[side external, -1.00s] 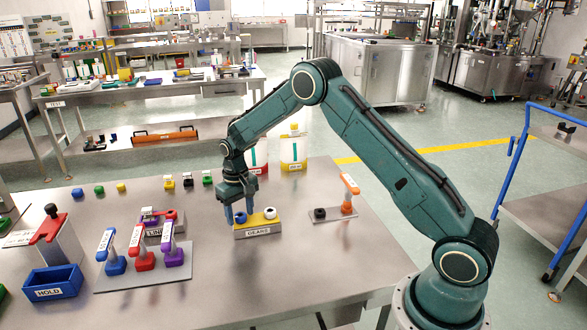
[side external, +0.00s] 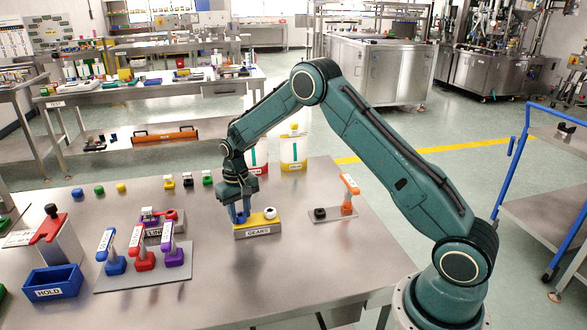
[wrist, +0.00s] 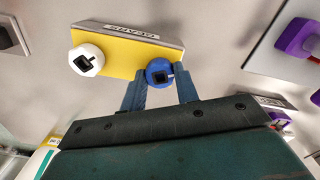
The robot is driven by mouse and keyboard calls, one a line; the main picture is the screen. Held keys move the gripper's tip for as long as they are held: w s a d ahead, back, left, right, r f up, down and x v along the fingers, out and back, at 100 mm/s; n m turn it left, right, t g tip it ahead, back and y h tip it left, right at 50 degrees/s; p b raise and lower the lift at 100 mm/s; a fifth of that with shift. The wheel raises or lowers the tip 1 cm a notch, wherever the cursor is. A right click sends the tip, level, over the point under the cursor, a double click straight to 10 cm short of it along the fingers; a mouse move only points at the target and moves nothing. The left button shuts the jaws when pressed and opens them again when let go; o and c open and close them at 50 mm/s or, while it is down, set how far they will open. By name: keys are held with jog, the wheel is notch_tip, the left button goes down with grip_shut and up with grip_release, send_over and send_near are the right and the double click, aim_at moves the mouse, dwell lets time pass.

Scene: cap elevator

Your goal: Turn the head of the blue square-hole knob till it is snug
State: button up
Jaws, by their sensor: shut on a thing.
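The blue square-hole knob (wrist: 159,73) sits on the yellow top of the block labelled GEARS (wrist: 118,52), near one end. My gripper (wrist: 160,82) is shut on this knob, one finger on each side of its head. In the side external view my gripper (side external: 240,218) reaches straight down onto the left end of the GEARS block (side external: 258,233) and largely hides the blue knob. A white square-hole knob (wrist: 86,60) stands at the other end of the same block and also shows in the side view (side external: 270,213). Whether the blue knob is snug cannot be seen.
A grey board with blue, red and purple labelled handles (side external: 143,276) lies to the left. A plate with an orange handle (side external: 347,195) and a black knob is to the right. A blue HOLD bin (side external: 53,281) stands front left. The table front is clear.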

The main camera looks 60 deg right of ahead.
jog(key=m, duration=0.3)
jog(key=shift+m, duration=0.4)
jog(key=shift+r+m, duration=0.1)
jog(key=shift+m, duration=1.8)
jog(key=o, duration=1)
jog(key=shift+c, duration=0.2)
notch_tip(320, 180, up, 14)
